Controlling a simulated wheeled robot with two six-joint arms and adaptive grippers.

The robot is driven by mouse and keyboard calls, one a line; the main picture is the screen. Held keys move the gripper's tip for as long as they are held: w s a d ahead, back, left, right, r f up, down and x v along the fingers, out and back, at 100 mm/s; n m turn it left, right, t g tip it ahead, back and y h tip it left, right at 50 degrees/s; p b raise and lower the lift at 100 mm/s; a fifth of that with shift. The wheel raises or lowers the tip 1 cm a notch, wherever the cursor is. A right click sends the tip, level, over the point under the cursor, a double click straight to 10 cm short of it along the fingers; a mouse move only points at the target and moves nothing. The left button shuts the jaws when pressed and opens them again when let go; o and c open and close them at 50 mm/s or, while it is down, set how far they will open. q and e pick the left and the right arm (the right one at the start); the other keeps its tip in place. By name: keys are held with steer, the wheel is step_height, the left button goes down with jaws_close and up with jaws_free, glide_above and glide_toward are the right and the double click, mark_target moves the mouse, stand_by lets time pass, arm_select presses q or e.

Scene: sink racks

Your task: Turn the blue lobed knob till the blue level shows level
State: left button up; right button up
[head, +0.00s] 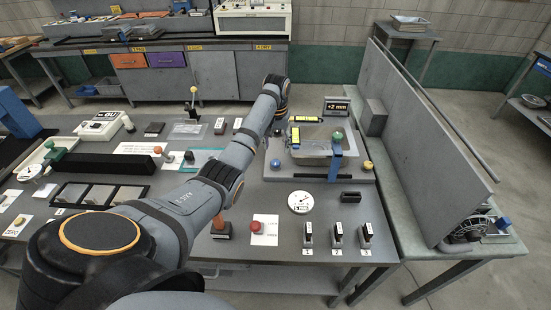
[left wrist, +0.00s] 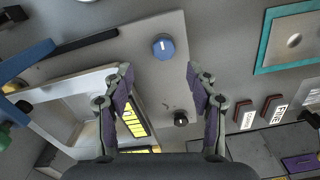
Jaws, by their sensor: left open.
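The blue lobed knob (head: 275,164) sits at the front left corner of a grey plate (head: 350,176). In the left wrist view the knob (left wrist: 163,46) shows just beyond and between my spread fingertips, apart from them. My left gripper (left wrist: 159,76) is open and empty above the plate. In the head view my own arm largely hides it. Two yellow-and-black levels, one at the left (head: 295,137) and one at the back (head: 306,119), lie on the tray assembly. I cannot make out their bubbles or a blue one. My right gripper is not in view.
A small black knob (left wrist: 181,118) is on the same plate. A blue upright (head: 335,160) with a green ball stands at the tray's front. A yellow ball knob (head: 368,165) and a "+2 mm" display (head: 337,107) are nearby. A round dial (head: 300,202) lies in front.

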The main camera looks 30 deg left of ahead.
arm_select(q)
glide_above(275, 162)
step_height(275, 162, down, 5)
steer(key=shift+r+p, duration=0.1)
steer(key=shift+p, duration=0.2)
step_height(275, 162, down, 3)
steer(key=shift+w+a+r, duration=0.1)
steer(key=shift+w, duration=0.05)
steer(key=shift+f, duration=0.3)
steer(key=shift+d+f, duration=0.15)
steer(key=shift+d, duration=0.05)
steer(key=shift+c, duration=0.3)
steer(key=c, duration=1.1)
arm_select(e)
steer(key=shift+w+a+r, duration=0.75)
arm_select(q)
steer(key=shift+p, duration=0.3)
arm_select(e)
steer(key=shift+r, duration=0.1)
